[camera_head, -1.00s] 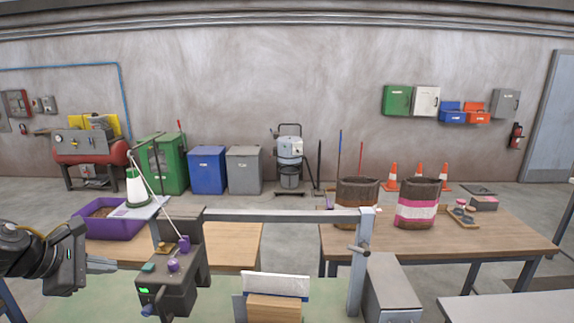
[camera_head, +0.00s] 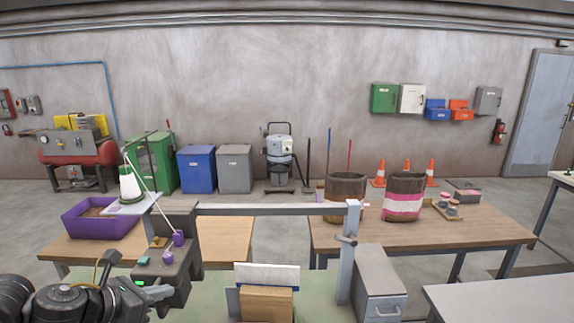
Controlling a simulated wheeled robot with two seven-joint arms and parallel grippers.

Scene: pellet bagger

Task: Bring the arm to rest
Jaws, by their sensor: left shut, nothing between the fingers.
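My left arm comes in from the lower left, and its gripper (camera_head: 160,291) is shut and empty. It is low in the view, in front of the grey control box (camera_head: 176,272) of the bagger, and hides part of that box. I cannot tell whether it touches the box. My right gripper is not in view. The bagger's grey frame (camera_head: 275,209) spans the middle. A white bag (camera_head: 266,274) stands upright behind a wooden block (camera_head: 266,303) under the frame.
A purple bin (camera_head: 100,222) sits on the left table, near a green-and-white funnel (camera_head: 130,185). A grey drawer unit (camera_head: 377,285) stands right of the frame.

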